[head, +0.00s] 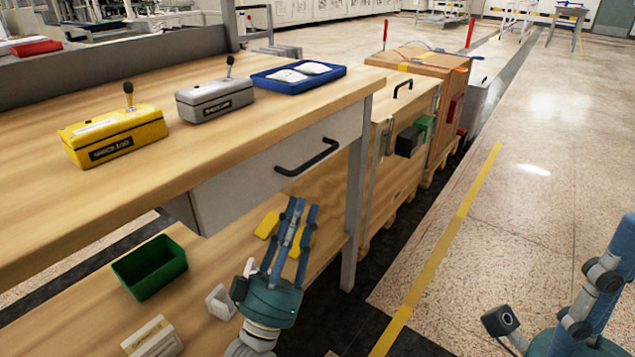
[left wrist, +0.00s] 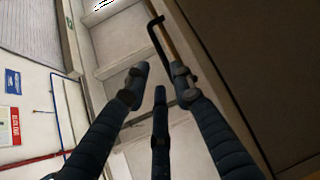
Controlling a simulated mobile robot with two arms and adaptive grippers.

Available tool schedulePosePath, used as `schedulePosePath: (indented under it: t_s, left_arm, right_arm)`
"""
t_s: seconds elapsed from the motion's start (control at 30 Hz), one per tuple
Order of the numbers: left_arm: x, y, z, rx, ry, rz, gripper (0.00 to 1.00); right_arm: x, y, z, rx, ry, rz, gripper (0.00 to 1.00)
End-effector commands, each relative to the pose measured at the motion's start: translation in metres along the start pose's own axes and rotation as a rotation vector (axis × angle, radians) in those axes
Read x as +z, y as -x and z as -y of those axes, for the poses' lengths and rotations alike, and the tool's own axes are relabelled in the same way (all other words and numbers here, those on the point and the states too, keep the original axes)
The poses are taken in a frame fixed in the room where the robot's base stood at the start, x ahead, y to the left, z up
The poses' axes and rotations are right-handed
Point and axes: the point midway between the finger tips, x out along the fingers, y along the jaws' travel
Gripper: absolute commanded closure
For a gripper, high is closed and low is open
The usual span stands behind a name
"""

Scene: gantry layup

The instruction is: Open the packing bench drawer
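The packing bench drawer (head: 250,185) has a pale grey front under the wooden bench top, with a black bar handle (head: 308,158). It looks shut. My left gripper (head: 297,212) is below and in front of the handle, its blue fingers pointing up toward it and apart from it. In the left wrist view, the left gripper's fingers (left wrist: 160,80) are spread with nothing between them. The black handle (left wrist: 156,38) shows beyond the fingertips, above the right finger. My right gripper (head: 590,290) is partly cut off at the lower right, so its opening is unclear.
On the bench top (head: 60,215) stand a yellow box (head: 113,137), a grey box (head: 215,100) and a blue tray (head: 298,77). A green bin (head: 150,267) sits on the lower shelf. A bench leg (head: 355,210) stands right of the left gripper. Floor is open at right.

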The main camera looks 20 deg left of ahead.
Motion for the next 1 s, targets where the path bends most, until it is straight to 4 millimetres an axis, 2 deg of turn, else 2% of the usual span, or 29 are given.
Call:
schedulePosePath:
  t_s: [0.53,0.7,1.0]
  left_arm:
    - [-0.001,-0.090,0.000,0.000,-0.001,-0.005,0.76]
    - [0.000,-0.103,0.000,-0.001,0.000,-0.001,0.76]
    - [-0.001,-0.106,0.000,-0.001,0.000,0.001,0.76]
  right_arm:
    - [-0.002,-0.007,0.002,-0.020,0.007,-0.050,0.48]
    - [-0.002,-0.009,0.002,-0.023,0.008,-0.057,0.48]
    - [-0.001,-0.010,0.002,-0.023,0.008,-0.056,0.48]
